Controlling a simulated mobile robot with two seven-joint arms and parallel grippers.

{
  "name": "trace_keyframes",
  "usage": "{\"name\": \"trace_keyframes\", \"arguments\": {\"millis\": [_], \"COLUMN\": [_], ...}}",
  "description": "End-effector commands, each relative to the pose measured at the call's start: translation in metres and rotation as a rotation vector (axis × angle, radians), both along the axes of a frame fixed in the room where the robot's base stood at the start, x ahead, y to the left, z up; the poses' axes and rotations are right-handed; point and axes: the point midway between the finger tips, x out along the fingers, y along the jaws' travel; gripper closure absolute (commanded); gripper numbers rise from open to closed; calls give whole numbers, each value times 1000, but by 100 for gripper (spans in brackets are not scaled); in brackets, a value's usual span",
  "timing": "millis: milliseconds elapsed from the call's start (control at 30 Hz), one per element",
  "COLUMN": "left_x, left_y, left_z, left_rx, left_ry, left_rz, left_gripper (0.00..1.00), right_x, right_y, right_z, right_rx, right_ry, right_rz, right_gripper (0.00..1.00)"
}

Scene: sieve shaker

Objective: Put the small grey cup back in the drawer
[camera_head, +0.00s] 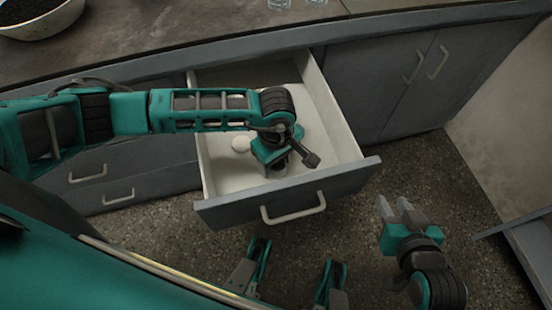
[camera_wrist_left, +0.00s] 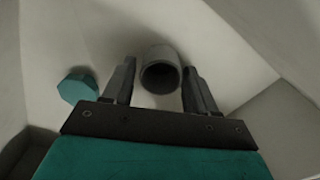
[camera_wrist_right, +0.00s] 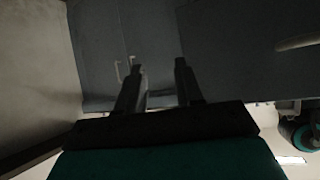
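The small grey cup (camera_wrist_left: 160,72) shows in the left wrist view, its round dark mouth facing the camera, down inside the open drawer (camera_head: 330,135). My left gripper (camera_wrist_left: 160,66) reaches down into the drawer, with one finger on each side of the cup. The fingers look open, with a thin gap at the cup's left side; contact on the right is hard to judge.
A teal object (camera_wrist_left: 78,86) lies left of the cup in the left wrist view. A pale round object (camera_head: 241,143) is in the drawer. A bowl of dark grains (camera_head: 35,22) stands on the worktop (camera_head: 150,25). Cupboard doors (camera_head: 425,80) are right of the drawer.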

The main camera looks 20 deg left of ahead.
Motion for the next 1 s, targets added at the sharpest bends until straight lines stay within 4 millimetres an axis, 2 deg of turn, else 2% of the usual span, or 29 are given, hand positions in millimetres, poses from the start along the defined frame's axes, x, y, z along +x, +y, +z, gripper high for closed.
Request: {"name": "trace_keyframes", "arguments": {"millis": [133, 467, 567, 800, 1000], "left_x": [0, 0, 1, 1, 0], "left_y": [0, 0, 0, 0, 0], "left_z": [0, 7, 23, 77, 110], "left_rx": [0, 0, -1, -1, 0], "left_ry": [0, 0, -3, -4, -2], "left_rz": [0, 1, 0, 0, 0], "left_gripper": [30, 30, 30, 30, 30], "right_x": [0, 0, 0, 0, 0], "right_y": [0, -1, -2, -1, -1], "right_z": [0, 6, 9, 21, 26], "right_rx": [-1, -6, -7, -6, -6], "right_ry": [0, -1, -1, -1, -2], "right_rz": [1, 4, 4, 4, 4], "right_gripper": [64, 64, 64, 64, 64]}}
